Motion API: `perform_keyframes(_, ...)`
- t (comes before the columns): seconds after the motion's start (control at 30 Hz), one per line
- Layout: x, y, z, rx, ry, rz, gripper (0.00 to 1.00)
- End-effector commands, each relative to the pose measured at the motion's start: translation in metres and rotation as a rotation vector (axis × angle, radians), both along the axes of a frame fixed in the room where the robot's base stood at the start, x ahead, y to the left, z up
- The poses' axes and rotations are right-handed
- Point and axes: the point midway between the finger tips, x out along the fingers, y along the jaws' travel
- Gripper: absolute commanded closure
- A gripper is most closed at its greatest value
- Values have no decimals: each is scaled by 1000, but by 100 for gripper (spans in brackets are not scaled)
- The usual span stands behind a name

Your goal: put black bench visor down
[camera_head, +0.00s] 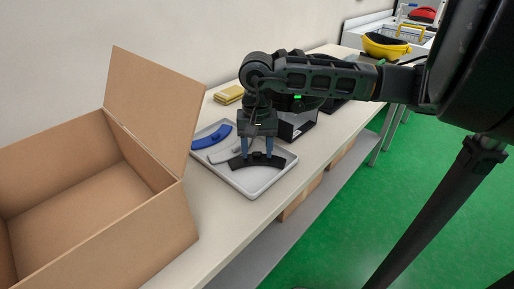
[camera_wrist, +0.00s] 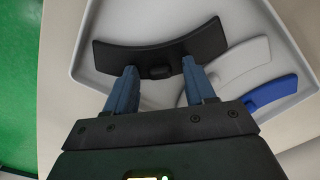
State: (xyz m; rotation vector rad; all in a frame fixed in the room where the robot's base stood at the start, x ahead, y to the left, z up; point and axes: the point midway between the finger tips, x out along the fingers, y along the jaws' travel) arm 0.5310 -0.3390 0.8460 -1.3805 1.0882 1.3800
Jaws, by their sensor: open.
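The black bench visor (camera_head: 258,163) is a curved black piece on the grey tray (camera_head: 252,187), near its front edge. It also shows in the wrist view (camera_wrist: 160,55), lying across the tray (camera_wrist: 120,14) beyond my fingertips. My gripper (camera_head: 259,155) is open above the tray, its blue fingers at the visor. In the wrist view the fingertips (camera_wrist: 159,68) are on either side of the visor's small middle tab. I cannot tell whether they touch it.
A blue curved piece (camera_head: 211,136) and a light grey one (camera_head: 225,150) lie in the same tray. A large open cardboard box (camera_head: 120,240) stands to the left. Yellow items (camera_head: 229,94) lie behind the tray. A black bin (camera_head: 297,128) stands to the right.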

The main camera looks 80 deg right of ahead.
Motion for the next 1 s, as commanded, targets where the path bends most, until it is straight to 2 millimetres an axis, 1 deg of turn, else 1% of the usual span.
perform_keyframes(0.17,0,-1,8,-2,-1,0,46)
perform_keyframes(0.27,0,-2,25,-5,0,1,46)
perform_keyframes(0.5,0,-1,76,-5,1,1,46)
perform_keyframes(0.6,0,-1,94,-4,1,2,46)
perform_keyframes(0.7,0,-1,108,-2,1,1,46)
perform_keyframes(0.83,0,0,119,-1,0,0,46)
perform_keyframes(1.0,0,0,123,0,0,0,46)
